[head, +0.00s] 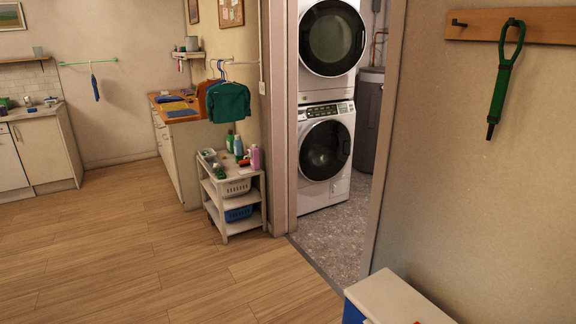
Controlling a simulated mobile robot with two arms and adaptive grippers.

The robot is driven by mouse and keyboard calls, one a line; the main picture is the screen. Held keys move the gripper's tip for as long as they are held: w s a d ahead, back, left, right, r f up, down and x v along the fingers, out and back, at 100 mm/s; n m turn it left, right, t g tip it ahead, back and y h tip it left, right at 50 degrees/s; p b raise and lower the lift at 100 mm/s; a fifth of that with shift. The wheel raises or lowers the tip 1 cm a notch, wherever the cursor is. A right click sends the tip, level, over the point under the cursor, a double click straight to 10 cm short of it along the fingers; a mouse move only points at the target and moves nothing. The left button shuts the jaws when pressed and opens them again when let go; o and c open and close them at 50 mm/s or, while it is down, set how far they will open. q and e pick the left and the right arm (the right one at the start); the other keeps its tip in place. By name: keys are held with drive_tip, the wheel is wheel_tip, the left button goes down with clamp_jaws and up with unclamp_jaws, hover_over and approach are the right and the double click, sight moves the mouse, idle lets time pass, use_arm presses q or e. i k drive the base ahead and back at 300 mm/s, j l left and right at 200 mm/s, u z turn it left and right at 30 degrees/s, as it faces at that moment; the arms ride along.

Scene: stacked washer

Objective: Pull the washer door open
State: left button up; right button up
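The stacked laundry machines stand in a small room seen through a doorway on the right of the head view. The lower white machine (325,155) has a round dark door (325,151) that looks shut, with a control panel above it. The upper white machine (331,38) also has a round dark door that looks shut. I cannot tell which of the two is the washer from labels. The machines are some distance away, beyond the door frame. Neither of my grippers shows in this view.
The door frame (283,120) and the right wall (480,170) bound the opening. A shelf cart (233,200) with bottles and baskets stands left of it. A white-topped box (395,300) is at lower right. The wooden floor (150,265) is clear.

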sight(323, 149)
drive_tip(key=i+j+u, duration=0.2)
drive_tip(key=i+u, duration=0.2)
drive_tip(key=i, duration=0.7)
drive_tip(key=i+l+u, duration=0.1)
drive_tip(key=i+u, duration=0.25)
drive_tip(key=i, duration=0.7)
drive_tip(key=i+l+z, duration=0.2)
drive_tip(key=i+z, duration=0.7)
drive_tip(key=i+j+z, duration=0.1)
drive_tip(key=i+z, duration=0.35)
drive_tip(key=i+j+z, duration=0.45)
drive_tip(key=i+l+z, duration=0.3)
drive_tip(key=i, duration=0.85)
drive_tip(key=i+z, duration=0.35)
drive_tip(key=i, duration=0.85)
drive_tip(key=i+u, duration=0.1)
drive_tip(key=i, duration=0.3)
drive_tip(key=l+u, duration=0.1)
drive_tip(key=u, duration=1.4)
drive_tip(key=k+j, duration=0.05)
